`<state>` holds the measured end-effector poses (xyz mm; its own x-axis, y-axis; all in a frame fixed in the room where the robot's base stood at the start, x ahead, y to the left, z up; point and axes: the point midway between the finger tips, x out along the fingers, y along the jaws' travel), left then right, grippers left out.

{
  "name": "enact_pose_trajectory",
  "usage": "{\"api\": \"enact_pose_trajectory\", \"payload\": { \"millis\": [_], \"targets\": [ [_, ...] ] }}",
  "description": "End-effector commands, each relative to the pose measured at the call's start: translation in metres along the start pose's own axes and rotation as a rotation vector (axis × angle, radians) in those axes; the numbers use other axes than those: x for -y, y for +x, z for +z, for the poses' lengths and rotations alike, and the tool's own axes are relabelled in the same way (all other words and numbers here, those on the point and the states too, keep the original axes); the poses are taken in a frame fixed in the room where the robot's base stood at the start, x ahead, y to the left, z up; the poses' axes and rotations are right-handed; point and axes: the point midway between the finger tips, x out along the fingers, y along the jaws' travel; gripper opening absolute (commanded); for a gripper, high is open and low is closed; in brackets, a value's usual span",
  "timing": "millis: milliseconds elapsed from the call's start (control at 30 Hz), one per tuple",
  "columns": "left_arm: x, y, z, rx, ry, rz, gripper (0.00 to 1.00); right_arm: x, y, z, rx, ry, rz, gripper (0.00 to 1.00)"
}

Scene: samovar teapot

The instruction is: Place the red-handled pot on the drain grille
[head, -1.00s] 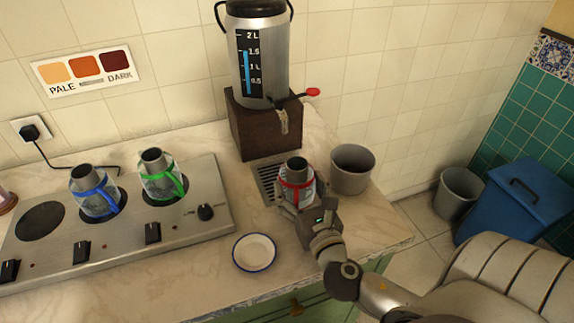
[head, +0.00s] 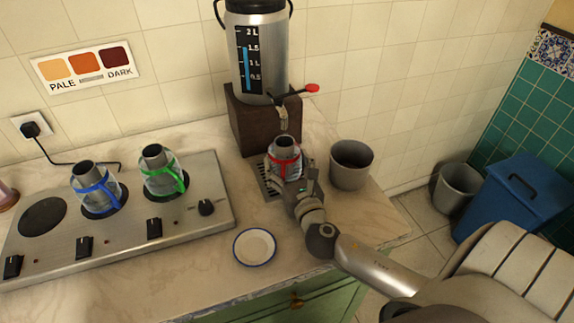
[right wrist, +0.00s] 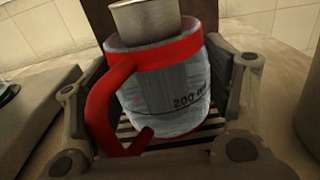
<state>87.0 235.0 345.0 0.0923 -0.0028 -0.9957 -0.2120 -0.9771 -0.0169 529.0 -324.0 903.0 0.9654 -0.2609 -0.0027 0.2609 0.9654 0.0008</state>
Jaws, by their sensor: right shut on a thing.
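The red-handled pot (head: 284,155) is a glass pot with a red band and a metal neck. It is upright over the drain grille (head: 268,190), below the urn's tap. My right gripper (head: 288,178) is shut around it from the front. In the right wrist view the pot (right wrist: 190,95) sits between the fingers, with its red handle toward the left. The slats of the grille (right wrist: 125,128) show just under its base; I cannot tell whether the base touches them. My left gripper is not in view.
The urn (head: 262,60) on its brown stand (head: 240,125) is behind the pot. A grey bin (head: 351,165) stands close on the right. The blue pot (head: 97,190) and green pot (head: 162,172) sit on the stove (head: 120,240). A white saucer (head: 255,247) lies in front.

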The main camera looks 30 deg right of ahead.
Motion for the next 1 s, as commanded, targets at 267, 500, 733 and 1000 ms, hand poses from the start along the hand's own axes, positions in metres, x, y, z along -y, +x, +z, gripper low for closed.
{"api": "enact_pose_trajectory", "payload": {
  "millis": [267,500,733,1000],
  "targets": [
    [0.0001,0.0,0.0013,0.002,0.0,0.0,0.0,0.0,0.0,0.0008,0.003,0.0,0.0,0.39],
    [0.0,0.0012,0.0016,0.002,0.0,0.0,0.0,0.0,-0.0004,-0.0026,0.0,0.0,0.0,0.9],
    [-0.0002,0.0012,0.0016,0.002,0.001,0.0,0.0,0.0,-0.0004,-0.0025,0.0,0.0,0.0,0.94],
    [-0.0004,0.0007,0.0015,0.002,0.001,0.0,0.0,-0.0002,-0.0052,-0.0015,-0.002,0.0,0.001,0.94]
  ]
}}
